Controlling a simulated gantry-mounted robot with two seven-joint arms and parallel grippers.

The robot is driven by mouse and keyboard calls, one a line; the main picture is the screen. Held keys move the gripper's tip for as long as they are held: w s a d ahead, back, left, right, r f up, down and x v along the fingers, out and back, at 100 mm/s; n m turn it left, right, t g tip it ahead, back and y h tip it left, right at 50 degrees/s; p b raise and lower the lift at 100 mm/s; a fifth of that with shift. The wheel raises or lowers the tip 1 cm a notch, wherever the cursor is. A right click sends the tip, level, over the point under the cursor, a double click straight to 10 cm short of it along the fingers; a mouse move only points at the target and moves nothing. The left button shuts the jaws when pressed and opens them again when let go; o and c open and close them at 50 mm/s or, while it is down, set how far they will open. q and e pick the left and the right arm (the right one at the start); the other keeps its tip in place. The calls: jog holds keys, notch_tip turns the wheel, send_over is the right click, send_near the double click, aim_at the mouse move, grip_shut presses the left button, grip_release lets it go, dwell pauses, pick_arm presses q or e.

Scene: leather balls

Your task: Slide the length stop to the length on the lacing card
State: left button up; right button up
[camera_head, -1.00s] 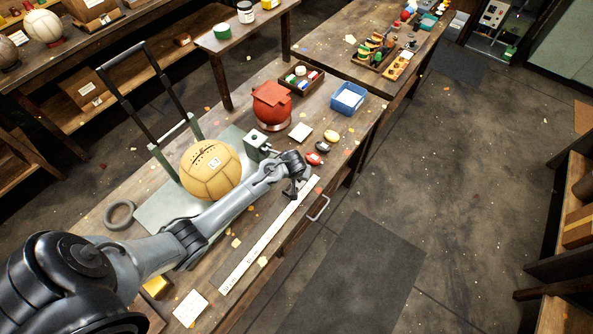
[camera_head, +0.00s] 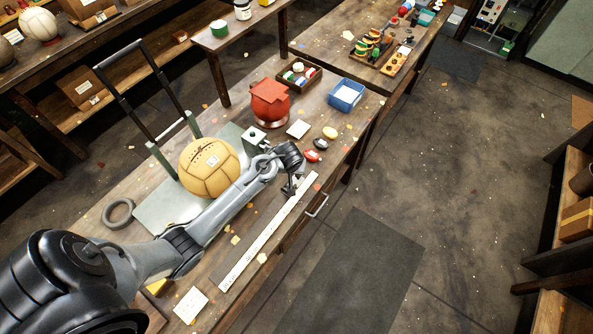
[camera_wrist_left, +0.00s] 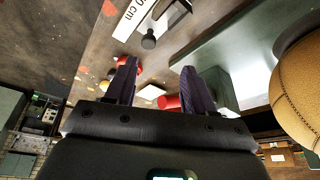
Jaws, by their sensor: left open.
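The long white measuring strip (camera_head: 262,240) lies along the front edge of the bench. In the left wrist view, its end (camera_wrist_left: 133,14) reads "0 cm", possibly a cut-off number. A metal bracket with a black knob (camera_wrist_left: 148,41), possibly the length stop, is beside that end. My left gripper (camera_head: 290,190) hangs near the strip's far end. In the wrist view its fingers (camera_wrist_left: 157,67) are apart with nothing held, and the knob lies beyond the tips. A white card (camera_head: 190,304), perhaps the lacing card, lies at the near end; its writing is too small to read. My right gripper is out of view.
A tan laced ball (camera_head: 208,168) sits on a pale board (camera_head: 160,214) behind my left arm. A grey metal block (camera_head: 255,139), a red pot (camera_head: 269,103) and a blue tray (camera_head: 346,97) stand farther along. A drawer handle (camera_head: 317,207) juts from the bench front.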

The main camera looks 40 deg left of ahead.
pick_arm(q)
jog(key=w+f+n+b, duration=0.1)
jog(key=f+b, duration=0.2)
jog(key=w+f+n+b, duration=0.1)
jog(key=w+f+b, duration=0.1)
jog(key=f+b, duration=0.1)
jog(key=w+a+f+n+y+b, duration=0.1)
jog(key=f+b, duration=0.3)
jog(key=shift+w, duration=0.4)
dwell(0.4)
grip_shut()
